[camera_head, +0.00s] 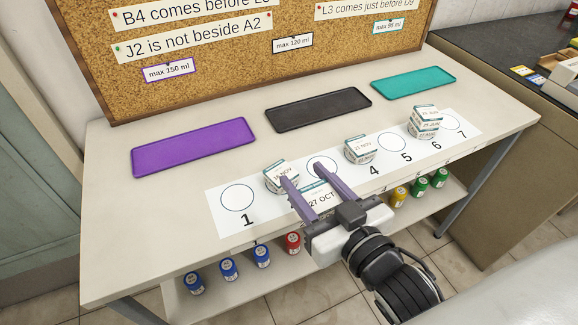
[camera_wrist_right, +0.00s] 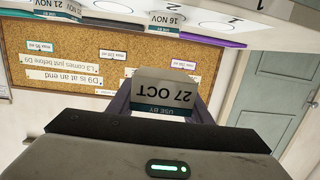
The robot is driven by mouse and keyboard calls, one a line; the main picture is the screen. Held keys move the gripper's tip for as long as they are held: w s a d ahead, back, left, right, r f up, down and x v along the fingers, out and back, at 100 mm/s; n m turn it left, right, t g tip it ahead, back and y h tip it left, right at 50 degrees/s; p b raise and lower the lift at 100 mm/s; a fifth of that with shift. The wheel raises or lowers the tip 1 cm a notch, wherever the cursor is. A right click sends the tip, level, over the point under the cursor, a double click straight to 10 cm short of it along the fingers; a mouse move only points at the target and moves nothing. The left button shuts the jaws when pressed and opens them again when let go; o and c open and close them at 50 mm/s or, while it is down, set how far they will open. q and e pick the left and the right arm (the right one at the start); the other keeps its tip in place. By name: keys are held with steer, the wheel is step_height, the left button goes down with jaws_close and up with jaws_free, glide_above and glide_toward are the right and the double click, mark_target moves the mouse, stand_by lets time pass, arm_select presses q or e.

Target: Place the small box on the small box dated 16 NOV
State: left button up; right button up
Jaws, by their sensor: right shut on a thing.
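My right gripper (camera_head: 303,175) is shut on a small white box labelled 27 OCT (camera_head: 319,197). It holds this box above the numbered strip near places 2 and 3. In the right wrist view the held 27 OCT box (camera_wrist_right: 165,93) sits between the fingers, its label upside down. The small box dated 16 NOV (camera_head: 278,176) stands at place 2, just left of and behind the held box, and a finger partly covers it. It also shows at the top of the right wrist view (camera_wrist_right: 166,17). My left gripper is not in view.
A box dated 21 NOV (camera_head: 361,149) stands at place 4, and a stack of boxes (camera_head: 424,121) at place 6. Purple (camera_head: 194,147), black (camera_head: 318,109) and teal (camera_head: 413,82) trays lie behind the numbered strip (camera_head: 226,222). Place 1 is clear. Coloured bottles stand on the lower shelf.

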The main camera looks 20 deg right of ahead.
steer(key=w+a+r+n+y+p, duration=0.2)
steer(key=w+r+y+p, duration=0.15)
steer(key=w, duration=1.05)
steer(key=shift+g, duration=0.3)
steer(key=f, duration=0.4)
steer(key=f+b, duration=0.1)
steer(key=f, duration=0.3)
steer(key=shift+w+a+f+b, duration=0.1)
steer(key=shift+w+f+b, duration=0.1)
steer(key=shift+f+b, duration=0.15)
steer(key=shift+f, duration=0.1)
steer(key=o, duration=1.1)
steer(key=shift+c, duration=0.2)
steer(key=v, duration=1.2)
